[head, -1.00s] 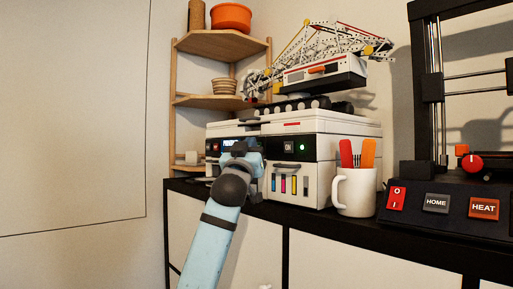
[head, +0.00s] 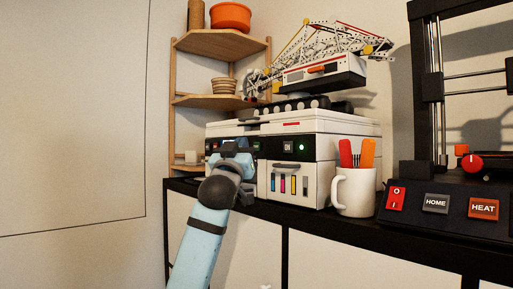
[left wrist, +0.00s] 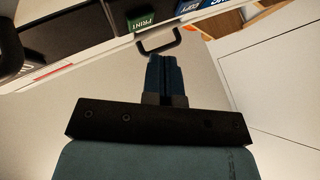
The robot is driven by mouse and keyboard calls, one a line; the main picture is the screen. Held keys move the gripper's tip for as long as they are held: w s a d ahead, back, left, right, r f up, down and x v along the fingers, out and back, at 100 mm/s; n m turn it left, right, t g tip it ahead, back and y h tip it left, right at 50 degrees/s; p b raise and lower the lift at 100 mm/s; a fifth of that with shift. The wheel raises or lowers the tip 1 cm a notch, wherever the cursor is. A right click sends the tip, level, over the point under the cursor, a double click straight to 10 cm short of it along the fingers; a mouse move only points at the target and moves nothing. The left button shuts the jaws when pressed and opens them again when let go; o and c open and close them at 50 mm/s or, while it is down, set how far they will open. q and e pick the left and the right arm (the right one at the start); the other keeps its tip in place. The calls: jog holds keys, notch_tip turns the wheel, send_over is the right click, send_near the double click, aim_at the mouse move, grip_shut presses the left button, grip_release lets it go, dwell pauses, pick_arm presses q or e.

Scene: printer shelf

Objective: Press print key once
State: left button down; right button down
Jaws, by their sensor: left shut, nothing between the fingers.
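The green PRINT key (left wrist: 141,21) shows in the left wrist view on the dark front panel of the white printer (head: 335,126). In the head view my gripper covers that part of the panel, so I cannot make out the key there. My left gripper (head: 236,148) is in front of the panel's left part. Its blue fingers (left wrist: 166,62) are shut together and empty. In the left wrist view the fingertips show below and right of the key in the picture, with a visible gap; depth is hard to judge.
A dark loop handle (left wrist: 158,41) lies close to the fingertips in the left wrist view. A blue COPY key (left wrist: 190,5) is right of PRINT there. A white mug (head: 354,193) with red and orange tools stands right of the printer. A crane model (head: 325,72) sits on top.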

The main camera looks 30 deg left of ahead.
pick_arm(q)
jog(key=s, duration=0.2)
jog(key=s+a, duration=0.1)
jog(key=shift+s+a, duration=0.15)
jog(key=shift+s, duration=0.2)
dwell(0.6)
